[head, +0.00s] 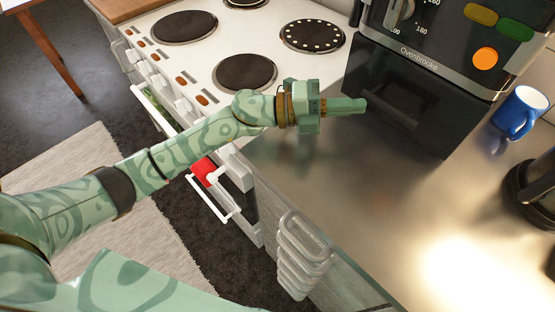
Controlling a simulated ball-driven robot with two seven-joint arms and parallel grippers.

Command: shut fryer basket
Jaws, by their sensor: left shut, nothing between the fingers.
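The fryer (440,38) is a black and silver unit with a dial and coloured buttons, on the metal counter at the upper right. Its black basket front (410,95) faces me, with a dark recessed handle; I cannot tell how far it stands out from the body. My left gripper (362,104) reaches in from the left, shut and empty, its fingertips at or close in front of the left part of the basket front. I cannot tell whether they touch it. My right gripper is not in view.
A white cooker (215,50) with dark hotplates stands left of the counter. A blue mug (518,113) stands right of the fryer, with a dark appliance (532,190) at the right edge. The metal counter (370,200) before the fryer is clear.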

